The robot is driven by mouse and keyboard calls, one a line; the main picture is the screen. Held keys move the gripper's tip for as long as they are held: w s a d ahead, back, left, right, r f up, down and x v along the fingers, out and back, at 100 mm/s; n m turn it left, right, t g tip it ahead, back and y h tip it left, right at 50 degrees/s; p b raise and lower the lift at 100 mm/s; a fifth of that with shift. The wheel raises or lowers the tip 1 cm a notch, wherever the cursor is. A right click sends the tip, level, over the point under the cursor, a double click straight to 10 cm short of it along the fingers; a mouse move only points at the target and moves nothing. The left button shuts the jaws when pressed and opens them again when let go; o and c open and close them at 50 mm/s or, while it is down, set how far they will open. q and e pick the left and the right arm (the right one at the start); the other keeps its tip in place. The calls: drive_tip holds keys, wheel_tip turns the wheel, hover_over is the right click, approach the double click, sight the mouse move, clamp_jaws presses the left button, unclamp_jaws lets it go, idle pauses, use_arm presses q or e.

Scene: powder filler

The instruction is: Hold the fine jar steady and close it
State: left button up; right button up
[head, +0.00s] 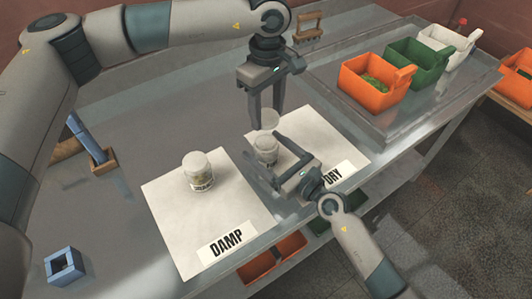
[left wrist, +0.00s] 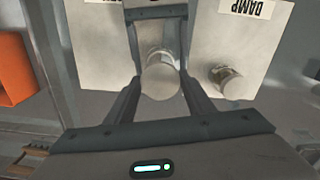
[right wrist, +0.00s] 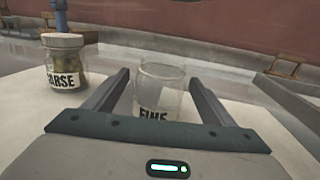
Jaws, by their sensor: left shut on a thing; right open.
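The fine jar (head: 265,152) is clear glass with a "FINE" label and stands upright on the DRY mat (head: 318,137). In the right wrist view the fine jar (right wrist: 160,95) has no lid on its rim. My left gripper (head: 267,112) is shut on a pale round lid (left wrist: 161,82), held above the jar; the lid also shows in the head view (head: 267,119). My right gripper (head: 264,158) is open, with one finger on each side of the jar; I cannot tell whether they touch it. In the left wrist view the lid partly hides the jar (left wrist: 158,56).
A lidded coarse jar (head: 198,174) stands on the DAMP mat (head: 165,215). Orange (head: 362,98), green (head: 405,68) and white (head: 440,52) bins stand at the right. Bare table surrounds the mats.

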drive_tip(key=shift+w+a, duration=0.1)
drive_tip(key=c, duration=1.6)
use_arm(q)
hover_over(267, 140)
drive_tip(key=shift+f, duration=2.5)
drive_tip(key=shift+f, duration=0.85)
drive_tip(key=shift+f, duration=0.55)
